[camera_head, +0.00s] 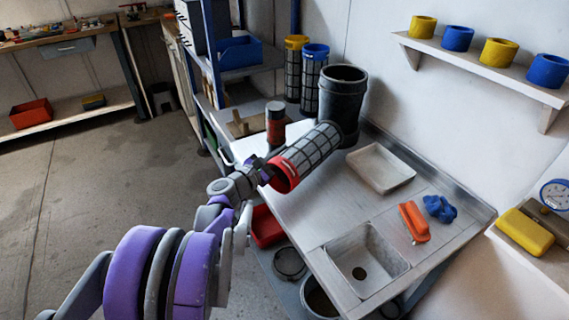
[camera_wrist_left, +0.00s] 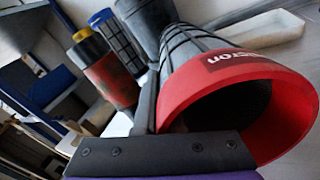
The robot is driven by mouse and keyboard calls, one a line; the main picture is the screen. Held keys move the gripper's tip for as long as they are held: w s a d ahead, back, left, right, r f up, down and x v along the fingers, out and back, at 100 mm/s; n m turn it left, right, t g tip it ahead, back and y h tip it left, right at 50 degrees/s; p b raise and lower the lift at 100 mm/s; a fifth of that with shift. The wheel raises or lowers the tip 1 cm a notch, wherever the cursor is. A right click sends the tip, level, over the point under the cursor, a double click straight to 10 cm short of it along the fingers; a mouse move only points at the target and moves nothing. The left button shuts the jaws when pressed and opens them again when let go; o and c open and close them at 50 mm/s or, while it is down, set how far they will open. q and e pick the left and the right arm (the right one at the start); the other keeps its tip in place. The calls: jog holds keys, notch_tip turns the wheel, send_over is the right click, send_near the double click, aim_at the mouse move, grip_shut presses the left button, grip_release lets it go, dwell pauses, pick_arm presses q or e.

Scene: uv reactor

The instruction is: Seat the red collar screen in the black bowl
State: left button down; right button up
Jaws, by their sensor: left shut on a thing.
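The red collar screen (camera_head: 309,155) is a dark mesh cylinder with a red collar at its near end. My left gripper (camera_head: 266,168) is shut on the red collar and holds the screen tilted above the bench, its far end pointing towards the black bowl (camera_head: 341,100). In the left wrist view the red collar (camera_wrist_left: 245,85) fills the right side, beside a dark finger of the gripper. The tall black bowl stands upright on the bench and shows in part behind the screen in the left wrist view (camera_wrist_left: 145,20). My right gripper is in neither view.
A blue-collar screen (camera_head: 313,80) and a yellow-collar screen (camera_head: 295,68) stand beside the bowl. A dark red-banded cylinder (camera_head: 275,125) stands left of the held screen. A pale tray (camera_head: 380,168), a sink (camera_head: 367,260), an orange brush (camera_head: 414,222) and a blue cloth (camera_head: 440,208) lie to the right.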

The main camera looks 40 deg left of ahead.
pick_arm(q)
jog(key=shift+f+b, duration=0.5)
jog(key=shift+f, duration=1.4)
jog(key=shift+f, duration=0.15)
jog(key=c, duration=1)
grip_release()
